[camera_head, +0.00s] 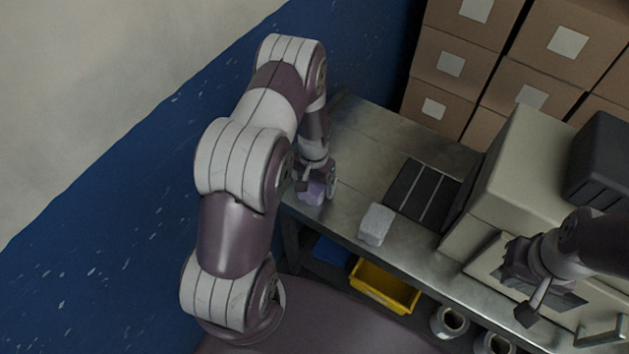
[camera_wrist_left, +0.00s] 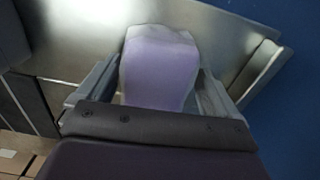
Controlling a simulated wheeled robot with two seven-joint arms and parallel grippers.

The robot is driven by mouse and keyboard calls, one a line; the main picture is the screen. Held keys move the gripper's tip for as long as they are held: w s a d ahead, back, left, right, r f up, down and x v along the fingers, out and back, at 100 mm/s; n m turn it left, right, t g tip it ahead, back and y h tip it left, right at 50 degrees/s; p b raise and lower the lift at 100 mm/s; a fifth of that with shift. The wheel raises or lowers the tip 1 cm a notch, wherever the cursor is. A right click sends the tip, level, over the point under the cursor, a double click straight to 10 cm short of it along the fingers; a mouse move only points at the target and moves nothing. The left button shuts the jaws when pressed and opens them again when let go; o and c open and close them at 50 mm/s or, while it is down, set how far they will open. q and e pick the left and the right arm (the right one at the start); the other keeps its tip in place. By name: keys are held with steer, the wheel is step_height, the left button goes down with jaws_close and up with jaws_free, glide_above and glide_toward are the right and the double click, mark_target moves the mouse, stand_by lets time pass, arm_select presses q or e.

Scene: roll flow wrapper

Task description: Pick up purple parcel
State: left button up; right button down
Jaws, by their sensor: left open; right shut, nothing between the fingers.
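The purple parcel (camera_head: 311,193) sits on the metal table near its left end in the head view. In the left wrist view the parcel (camera_wrist_left: 158,66) stands between the two fingers. My left gripper (camera_head: 316,188) is down around the parcel, with its fingers open on either side. It also shows in the left wrist view (camera_wrist_left: 158,85), where a gap shows at least on the right side. My right gripper (camera_head: 528,316) is shut and empty at the lower right, in front of the machine.
A grey-white parcel (camera_head: 376,225) lies on the metal table (camera_head: 352,150). A dark slotted belt (camera_head: 424,190) leads to the beige machine (camera_head: 527,170). A yellow bin (camera_head: 384,287) and metal rolls (camera_head: 450,320) are below. Cardboard boxes (camera_head: 470,70) are stacked behind.

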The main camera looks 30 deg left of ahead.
arm_select(q)
steer(key=shift+s+d+f, duration=0.25)
steer(key=shift+s+d, duration=0.05)
steer(key=shift+d, duration=0.1)
steer(key=shift+w+a+f, duration=0.15)
steer(key=shift+a, duration=0.15)
steer(key=c, duration=1.2)
steer(key=shift+d, duration=0.1)
